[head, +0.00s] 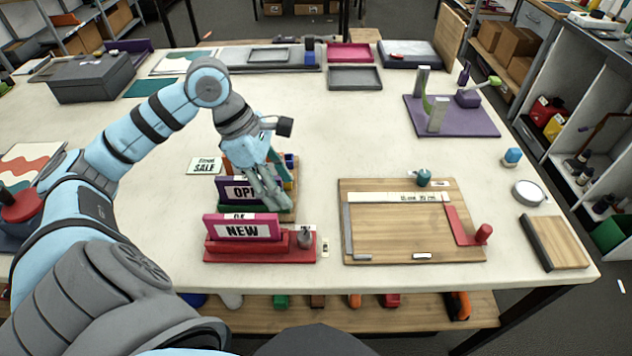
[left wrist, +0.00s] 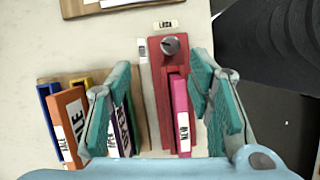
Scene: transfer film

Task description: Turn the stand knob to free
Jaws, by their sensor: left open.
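The red stand (head: 225,256) sits near the front edge of the table and holds a pink NEW sign (head: 262,227). Its grey knob (head: 304,238) is on the right end of the stand. In the left wrist view the knob (left wrist: 171,44) shows from above with a light line across its top, beside small labels too small to read surely. My left gripper (head: 275,198) is open and empty above and behind the stand, near the purple OPEN sign. In the left wrist view its teal fingers (left wrist: 160,85) are spread, with the pink sign (left wrist: 181,112) between them. My right gripper is not in view.
A wooden rack (head: 288,217) with several signs stands right behind the red stand. A wooden board (head: 400,235) with a ruler strip and red piece lies to the right. A purple base (head: 478,122) with uprights is at the back right. The table centre is clear.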

